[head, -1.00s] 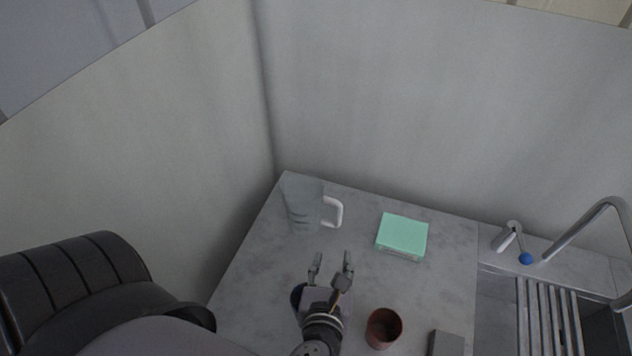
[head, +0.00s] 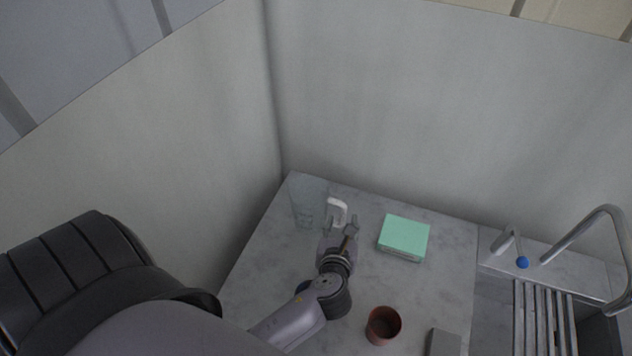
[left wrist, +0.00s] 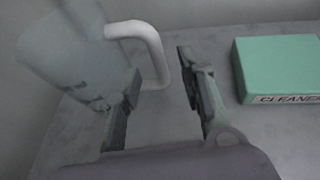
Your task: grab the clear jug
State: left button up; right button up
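The clear jug (head: 308,203) stands at the back left corner of the counter, its white handle (head: 338,208) on its right side. My left gripper (head: 341,222) is at the handle, its fingers open. In the left wrist view the jug (left wrist: 75,60) is at the upper left and its white handle (left wrist: 153,50) reaches between the open fingers of the gripper (left wrist: 160,85). The left finger overlaps the jug's lower side; I cannot tell whether it touches. My right gripper is not in view.
A green box (head: 404,236), marked CLEANER in the left wrist view (left wrist: 280,68), lies right of the gripper. A reddish cup (head: 383,326) and a grey block (head: 444,343) are nearer. Walls stand behind and left; a sink faucet (head: 590,225) is right.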

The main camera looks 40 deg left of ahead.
aim_at(343, 217)
pick_arm(q)
jog(key=x, duration=0.4)
jog(key=shift+w+p, duration=0.15)
jog(key=shift+p, duration=0.15)
jog(key=shift+r, duration=0.1)
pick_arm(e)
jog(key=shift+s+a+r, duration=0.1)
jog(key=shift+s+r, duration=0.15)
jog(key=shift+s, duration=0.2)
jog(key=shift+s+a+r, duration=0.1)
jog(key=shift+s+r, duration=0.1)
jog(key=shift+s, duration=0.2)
pick_arm(q)
jog(key=shift+c, duration=0.3)
jog(key=shift+c, duration=0.6)
grip_shut()
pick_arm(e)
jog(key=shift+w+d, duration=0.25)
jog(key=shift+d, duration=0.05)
